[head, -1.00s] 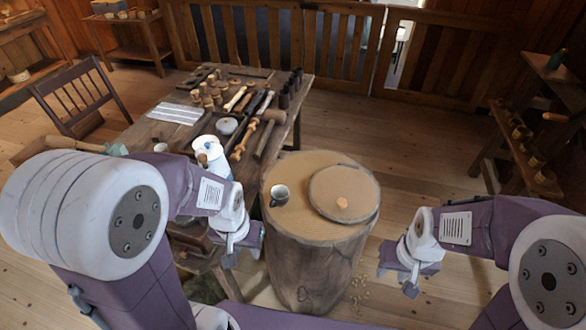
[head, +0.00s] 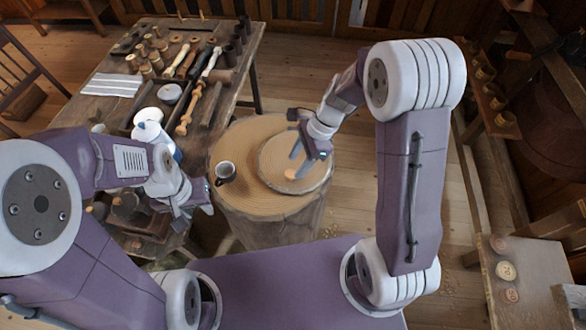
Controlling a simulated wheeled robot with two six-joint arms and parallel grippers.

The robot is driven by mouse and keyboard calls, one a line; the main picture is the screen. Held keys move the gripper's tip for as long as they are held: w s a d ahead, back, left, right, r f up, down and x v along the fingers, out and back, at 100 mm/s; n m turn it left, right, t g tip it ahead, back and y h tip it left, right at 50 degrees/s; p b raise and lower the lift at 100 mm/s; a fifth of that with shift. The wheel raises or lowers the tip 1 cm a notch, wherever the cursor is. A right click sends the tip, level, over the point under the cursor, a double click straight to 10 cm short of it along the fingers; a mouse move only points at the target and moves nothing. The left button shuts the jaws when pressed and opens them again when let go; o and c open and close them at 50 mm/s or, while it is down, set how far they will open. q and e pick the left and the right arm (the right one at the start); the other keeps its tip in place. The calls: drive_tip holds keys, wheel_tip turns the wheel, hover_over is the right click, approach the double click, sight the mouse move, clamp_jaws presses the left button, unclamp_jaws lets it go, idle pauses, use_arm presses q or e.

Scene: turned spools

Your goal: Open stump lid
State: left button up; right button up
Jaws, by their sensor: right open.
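The stump (head: 232,205) is a thick log with a flat pale top. A round wooden lid (head: 272,160) lies flat on the right part of its top, with a small light knob (head: 291,174) near the lid's centre. My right gripper (head: 299,164) is over the lid, its jaws open and the fingers pointing down at the knob. I cannot tell whether they touch the knob. The gripper hides part of the lid. My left gripper (head: 204,196) is beside the stump's left edge, near the table; its jaws are not clear.
A workbench (head: 100,112) with turned spools and tools is at the left. A low wooden surface (head: 535,263) with round discs is at the lower right.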

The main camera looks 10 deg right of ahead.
sight(291, 173)
drive_tip(key=x, duration=0.3)
drive_tip(key=shift+s+a+r, duration=0.1)
drive_tip(key=shift+s+a, duration=0.05)
drive_tip(key=shift+s, duration=0.05)
drive_tip(key=shift+a+f, duration=0.1)
drive_tip(key=shift+f, duration=0.3)
clamp_jaws()
idle(0.9)
